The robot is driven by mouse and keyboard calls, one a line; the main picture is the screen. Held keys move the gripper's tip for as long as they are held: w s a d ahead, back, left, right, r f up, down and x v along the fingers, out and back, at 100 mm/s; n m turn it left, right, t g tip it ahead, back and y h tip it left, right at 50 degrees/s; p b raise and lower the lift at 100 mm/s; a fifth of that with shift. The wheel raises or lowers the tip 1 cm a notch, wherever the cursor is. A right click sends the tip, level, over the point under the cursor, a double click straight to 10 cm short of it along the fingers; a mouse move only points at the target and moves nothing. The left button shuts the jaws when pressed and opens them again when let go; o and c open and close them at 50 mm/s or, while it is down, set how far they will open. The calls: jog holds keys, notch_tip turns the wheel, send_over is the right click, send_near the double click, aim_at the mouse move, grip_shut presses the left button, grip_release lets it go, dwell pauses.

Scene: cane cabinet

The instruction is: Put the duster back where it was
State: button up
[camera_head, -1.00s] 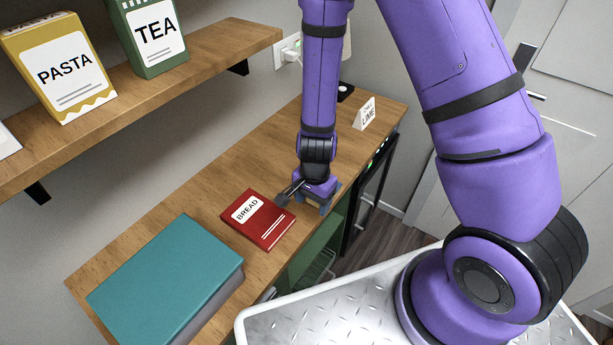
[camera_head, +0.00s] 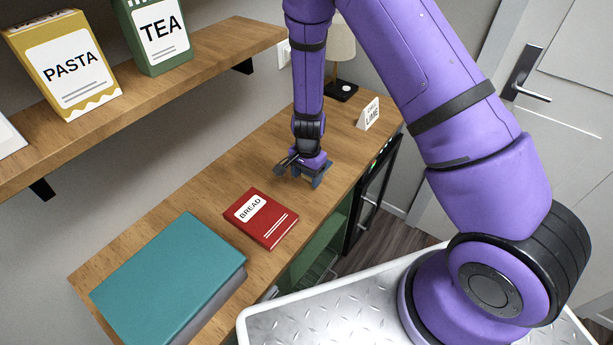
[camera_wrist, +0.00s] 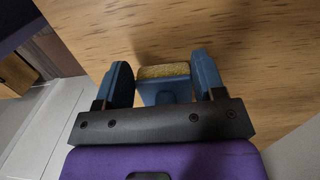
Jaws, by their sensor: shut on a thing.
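The duster (camera_wrist: 165,88) shows in the wrist view as a small blue block with a yellowish pad along its far edge. My gripper (camera_wrist: 163,82) is shut on it, with one dark blue finger on each side. In the head view my gripper (camera_head: 303,172) is over the wooden counter, beyond the red BREAD book. The duster cannot be made out clearly from the fingers there. Whether it touches the counter is hard to tell.
The red BREAD book (camera_head: 261,218) and a large teal book (camera_head: 170,278) lie on the counter (camera_head: 225,185). A small LIME sign (camera_head: 368,114) and a lamp (camera_head: 341,55) stand at the far end. A shelf (camera_head: 190,65) holds PASTA and TEA boxes. Bare wood lies around my gripper.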

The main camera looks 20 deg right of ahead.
jog(key=shift+f, duration=0.3)
jog(key=o, duration=0.9)
jog(key=shift+c, duration=0.2)
